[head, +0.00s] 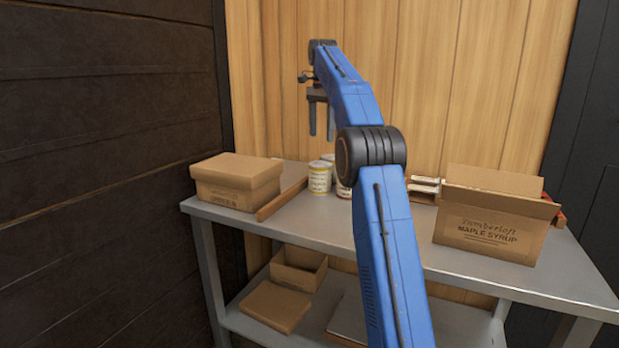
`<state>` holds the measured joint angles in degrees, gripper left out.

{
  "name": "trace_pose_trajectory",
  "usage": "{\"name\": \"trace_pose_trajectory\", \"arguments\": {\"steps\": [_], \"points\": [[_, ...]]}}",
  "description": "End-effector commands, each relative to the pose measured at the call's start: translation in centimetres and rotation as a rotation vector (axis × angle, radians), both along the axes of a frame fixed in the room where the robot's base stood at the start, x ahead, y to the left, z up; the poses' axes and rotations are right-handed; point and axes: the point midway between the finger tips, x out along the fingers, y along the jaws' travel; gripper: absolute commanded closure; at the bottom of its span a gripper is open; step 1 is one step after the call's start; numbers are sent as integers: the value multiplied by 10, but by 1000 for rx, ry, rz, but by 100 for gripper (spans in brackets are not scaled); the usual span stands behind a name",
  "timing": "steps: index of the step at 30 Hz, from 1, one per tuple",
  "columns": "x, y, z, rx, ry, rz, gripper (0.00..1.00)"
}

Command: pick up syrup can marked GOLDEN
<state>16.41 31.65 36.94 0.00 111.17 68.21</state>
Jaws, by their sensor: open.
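Several syrup cans stand together on the metal table, partly hidden behind my blue arm. One can (319,177) is white with a yellowish band, and its label is too small to read. Another pale can (328,159) stands just behind it. A third can (343,188) with a dark red part shows only at its edge beside my arm. I cannot tell which one is marked GOLDEN. My gripper (322,137) points down above the cans, its two fingers apart and empty, with the fingertips higher in the picture than the can tops.
On the table (400,240), a closed cardboard box (237,182) sits left, next to a wooden strip (282,199). An open maple syrup carton (489,226) stands right. Small items (424,187) lie behind my arm. The lower shelf holds more cardboard boxes (275,305). The table's front edge is mostly clear.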

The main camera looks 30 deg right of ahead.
Motion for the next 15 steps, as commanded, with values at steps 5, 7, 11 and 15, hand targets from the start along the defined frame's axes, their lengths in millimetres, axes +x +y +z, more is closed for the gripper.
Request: {"name": "trace_pose_trajectory", "arguments": {"steps": [5, 7, 11, 15], "points": [[3, -4, -6, 2, 5, -18, 26], [3, -4, -11, 1, 6, -18, 26], [3, -3, -26, 1, 6, -17, 26], [2, -3, -44, 2, 7, -17, 26]]}}
